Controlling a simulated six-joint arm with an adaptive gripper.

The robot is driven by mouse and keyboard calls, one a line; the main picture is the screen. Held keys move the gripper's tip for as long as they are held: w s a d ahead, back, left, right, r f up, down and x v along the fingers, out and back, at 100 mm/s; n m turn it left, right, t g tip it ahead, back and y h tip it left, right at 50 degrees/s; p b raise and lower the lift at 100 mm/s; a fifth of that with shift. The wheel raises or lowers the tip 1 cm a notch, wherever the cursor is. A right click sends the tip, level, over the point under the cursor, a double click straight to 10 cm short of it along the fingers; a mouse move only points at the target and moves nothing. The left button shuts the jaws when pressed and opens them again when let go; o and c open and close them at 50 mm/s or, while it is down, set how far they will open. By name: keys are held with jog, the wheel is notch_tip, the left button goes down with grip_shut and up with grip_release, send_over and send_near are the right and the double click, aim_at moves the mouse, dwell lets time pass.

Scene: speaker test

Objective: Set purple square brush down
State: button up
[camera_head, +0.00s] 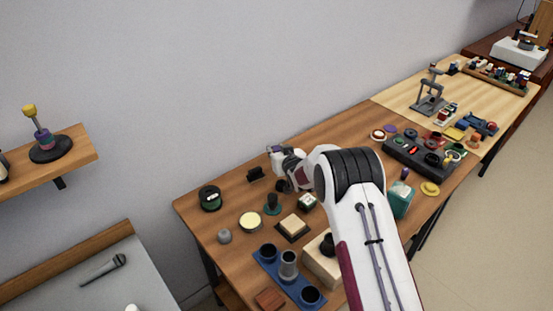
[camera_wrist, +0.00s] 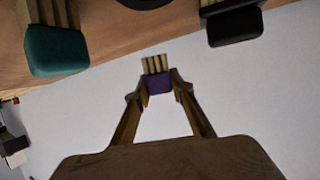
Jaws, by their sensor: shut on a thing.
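The purple square brush (camera_wrist: 158,83) is between my gripper's fingertips (camera_wrist: 157,91) in the wrist view. It is a small dark purple block with pale tan bristles pointing away toward the wooden table (camera_wrist: 120,32). My gripper is shut on the block's sides. The bristles overlap the table edge in this view; I cannot tell whether they touch anything. In the head view my wrist hangs over the back edge of the table, and my arm hides the brush or leaves it too small to make out.
A green brush (camera_wrist: 55,52) is left of the held brush and a black brush (camera_wrist: 235,27) right of it. In the head view a cream square block (camera_head: 293,224), a yellow round pad (camera_head: 250,221) and a blue tray with cups (camera_head: 268,262) stand nearby.

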jog(key=shift+f, duration=1.85)
jog(key=shift+f, duration=0.15)
jog(key=o, duration=1.1)
jog(key=shift+c, duration=0.2)
jog(key=shift+r, duration=0.2)
jog(key=shift+v, duration=5.95)
jog(key=shift+a, duration=0.1)
